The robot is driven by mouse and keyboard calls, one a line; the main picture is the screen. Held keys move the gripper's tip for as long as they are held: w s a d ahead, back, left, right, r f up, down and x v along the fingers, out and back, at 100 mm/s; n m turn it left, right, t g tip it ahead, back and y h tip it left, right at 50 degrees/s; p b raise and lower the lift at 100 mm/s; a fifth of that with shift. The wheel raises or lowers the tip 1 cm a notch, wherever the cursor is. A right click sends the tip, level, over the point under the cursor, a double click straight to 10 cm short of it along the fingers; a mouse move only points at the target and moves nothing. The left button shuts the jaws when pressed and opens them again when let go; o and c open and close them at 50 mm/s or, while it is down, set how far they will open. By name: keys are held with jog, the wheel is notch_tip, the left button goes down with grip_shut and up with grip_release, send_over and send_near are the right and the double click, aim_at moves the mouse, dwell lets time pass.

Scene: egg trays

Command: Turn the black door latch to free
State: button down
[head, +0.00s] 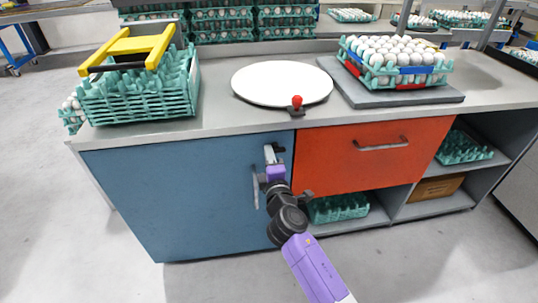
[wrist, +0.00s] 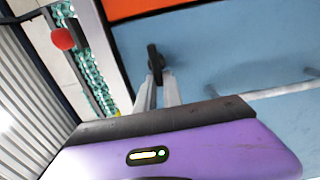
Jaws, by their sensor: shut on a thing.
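The black latch (wrist: 154,58) is on the blue door (wrist: 215,50), near the door's edge beside the orange-red drawer (wrist: 140,7). In the wrist view it is a short, dark, narrow bar, its near end between my fingertips. My gripper (wrist: 157,84) is shut on it, with two pale grey fingers reaching to the door. In the head view my gripper (head: 270,153) is at the upper right corner of the blue door (head: 170,195). There the latch is hidden or too small to make out. The door looks closed.
A grey bar handle (head: 255,187) stands out from the blue door, left of my gripper. On the counter above are a red knob (head: 297,101), a white round plate (head: 282,83), a stack of green trays (head: 140,98) and a tray of eggs (head: 395,58).

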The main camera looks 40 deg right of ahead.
jog(key=shift+d+f, duration=0.1)
jog(key=shift+f, duration=0.05)
jog(key=c, duration=1.5)
grip_release()
jog(key=shift+s, duration=0.1)
jog(key=v, duration=0.7)
jog(key=shift+s+a, duration=0.25)
jog(key=shift+a, duration=0.05)
